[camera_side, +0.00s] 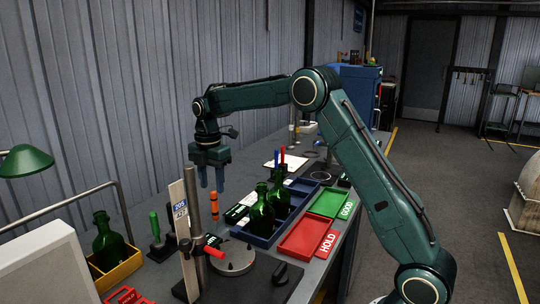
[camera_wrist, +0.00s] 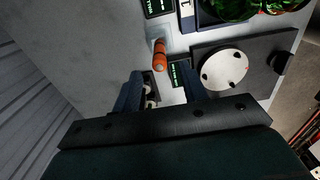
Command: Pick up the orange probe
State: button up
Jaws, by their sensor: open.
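The orange probe (camera_side: 214,205) stands upright on the bench in the side view, with darker bands around it. In the wrist view the orange probe (camera_wrist: 160,56) shows near the top middle, just beyond my fingertips. My gripper (camera_side: 211,180) points down above the bench, slightly above the probe in the side picture. In the wrist view my gripper (camera_wrist: 163,78) has its two blue fingers spread apart with nothing held between them. The probe's lower end is not clear in the side view.
A round silver plate (camera_side: 232,258) on a dark base sits in front of the probe. A blue tray (camera_side: 262,240) holds green bottles. A red HOLD tray (camera_side: 300,238) and a green GOOD tray (camera_side: 330,202) lie to the right. An upright labelled post (camera_side: 180,225) stands close by on the left.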

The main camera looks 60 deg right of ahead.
aim_at(213, 190)
jog(key=shift+f, duration=0.6)
jog(key=shift+f, duration=0.1)
jog(key=shift+d+f, duration=0.2)
jog(key=shift+f, duration=2.3)
jog(key=shift+c, duration=0.2)
grip_shut()
